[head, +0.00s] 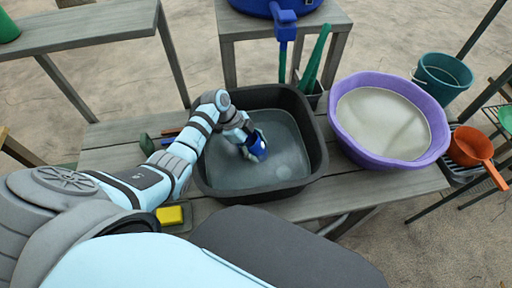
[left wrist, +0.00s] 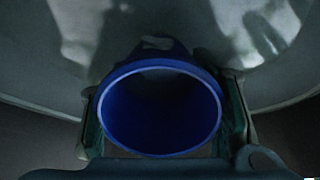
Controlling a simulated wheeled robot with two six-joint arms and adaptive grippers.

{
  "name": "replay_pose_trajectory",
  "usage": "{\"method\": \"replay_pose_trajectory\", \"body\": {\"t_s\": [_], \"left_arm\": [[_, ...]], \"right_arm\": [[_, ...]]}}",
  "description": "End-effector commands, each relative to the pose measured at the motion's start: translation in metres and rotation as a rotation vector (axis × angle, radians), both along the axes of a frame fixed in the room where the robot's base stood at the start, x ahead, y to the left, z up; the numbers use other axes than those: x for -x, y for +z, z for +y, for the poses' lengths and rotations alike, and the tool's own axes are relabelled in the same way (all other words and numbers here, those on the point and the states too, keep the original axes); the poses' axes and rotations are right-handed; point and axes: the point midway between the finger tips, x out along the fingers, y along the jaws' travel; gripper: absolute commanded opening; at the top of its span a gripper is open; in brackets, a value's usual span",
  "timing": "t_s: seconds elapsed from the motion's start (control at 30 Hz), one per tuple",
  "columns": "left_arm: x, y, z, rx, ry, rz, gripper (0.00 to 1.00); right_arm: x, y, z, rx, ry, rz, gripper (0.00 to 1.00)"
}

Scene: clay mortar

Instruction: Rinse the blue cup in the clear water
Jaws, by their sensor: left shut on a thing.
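The blue cup (head: 259,144) is held by my left gripper (head: 251,149) inside the black basin (head: 318,150), over its greyish, see-through water (head: 283,130). In the left wrist view the cup (left wrist: 160,112) has its round mouth facing the camera, with a finger on each side of it. The cup looks empty inside, but the dark interior is hard to read. I cannot tell whether the cup touches the water. My right gripper is not in view.
A purple basin (head: 438,118) of cloudy, beige water stands to the right on the same grey table (head: 110,158). A yellow sponge (head: 171,215) lies at the left front. A teal bucket (head: 442,76) and an orange pan (head: 468,147) are at the far right.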

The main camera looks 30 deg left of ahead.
Motion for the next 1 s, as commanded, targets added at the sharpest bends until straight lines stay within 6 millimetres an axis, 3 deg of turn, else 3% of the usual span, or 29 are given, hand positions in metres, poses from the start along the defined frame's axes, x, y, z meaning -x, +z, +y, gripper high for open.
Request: {"method": "replay_pose_trajectory", "body": {"t_s": [1.0], "left_arm": [[0.000, -0.010, 0.000, 0.000, 0.000, -0.001, 0.25]], "right_arm": [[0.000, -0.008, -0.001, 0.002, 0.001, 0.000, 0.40]]}}
